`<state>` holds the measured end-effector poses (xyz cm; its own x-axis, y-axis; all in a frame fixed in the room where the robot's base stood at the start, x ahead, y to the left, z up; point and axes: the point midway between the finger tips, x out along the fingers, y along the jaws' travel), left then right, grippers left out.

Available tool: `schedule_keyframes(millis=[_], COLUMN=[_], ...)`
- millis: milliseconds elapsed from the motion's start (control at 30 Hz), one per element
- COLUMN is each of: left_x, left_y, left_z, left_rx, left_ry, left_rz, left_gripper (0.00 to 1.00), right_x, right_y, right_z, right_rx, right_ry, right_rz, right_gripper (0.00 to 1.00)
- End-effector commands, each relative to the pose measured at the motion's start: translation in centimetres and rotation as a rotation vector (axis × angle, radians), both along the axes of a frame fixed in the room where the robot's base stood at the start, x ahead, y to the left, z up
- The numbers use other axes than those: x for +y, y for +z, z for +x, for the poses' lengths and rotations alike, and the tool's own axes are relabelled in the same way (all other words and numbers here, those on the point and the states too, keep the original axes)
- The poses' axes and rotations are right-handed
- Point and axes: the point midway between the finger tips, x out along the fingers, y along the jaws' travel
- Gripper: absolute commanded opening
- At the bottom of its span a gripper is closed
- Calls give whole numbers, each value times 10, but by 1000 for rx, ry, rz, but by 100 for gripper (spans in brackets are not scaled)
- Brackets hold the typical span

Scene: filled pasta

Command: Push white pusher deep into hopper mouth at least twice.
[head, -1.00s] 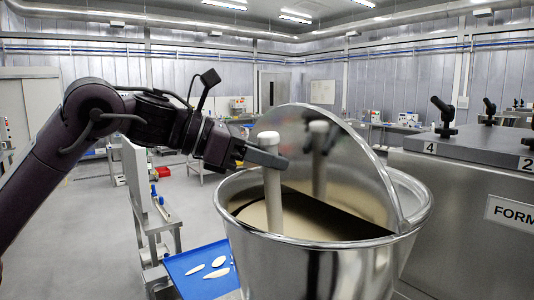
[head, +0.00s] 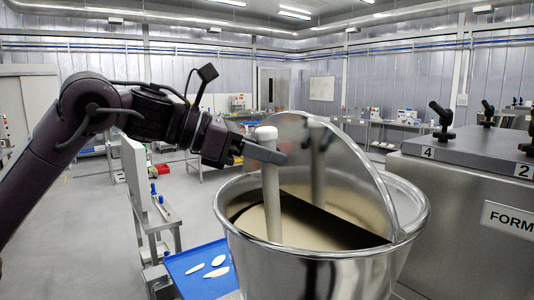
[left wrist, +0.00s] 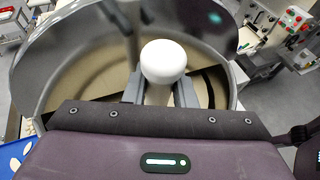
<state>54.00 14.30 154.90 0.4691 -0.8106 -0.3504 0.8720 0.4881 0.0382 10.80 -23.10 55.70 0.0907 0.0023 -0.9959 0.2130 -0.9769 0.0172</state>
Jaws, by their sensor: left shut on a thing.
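The white pusher (head: 271,190) stands nearly upright inside the hopper (head: 325,262), its lower end reaching down to the pale dough in the mouth. My left gripper (head: 268,152) is shut on the pusher just below its rounded top. In the left wrist view the pusher's round white top (left wrist: 163,61) sits between the two grey fingers. The hopper's half lid (head: 350,160) stands tilted up beside the pusher and mirrors it. The pusher's lowest tip is hard to make out against the dough. My right gripper is not in view.
A steel machine (head: 470,190) with black knobs and number labels stands right of the hopper. A blue tray (head: 205,285) with several pale pieces lies lower left of it. Open floor (head: 90,220) shows at the left.

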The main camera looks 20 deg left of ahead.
Motion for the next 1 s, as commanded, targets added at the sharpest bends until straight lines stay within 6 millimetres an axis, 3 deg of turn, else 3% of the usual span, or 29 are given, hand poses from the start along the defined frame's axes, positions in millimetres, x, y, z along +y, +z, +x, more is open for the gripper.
schedule_keyframes(millis=[33, 567, 1000], left_x=[0, 4, 6], left_y=[11, 64, 104], left_z=[-1, -5, -8], left_rx=[-2, -2, -5], left_ry=[0, 0, -2], left_rz=[-1, -1, -2], left_gripper=[0, 0, 0], right_x=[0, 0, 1], right_y=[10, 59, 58], right_z=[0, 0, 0], right_rx=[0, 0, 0], right_ry=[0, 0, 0], right_rz=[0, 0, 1], right_gripper=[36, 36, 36])
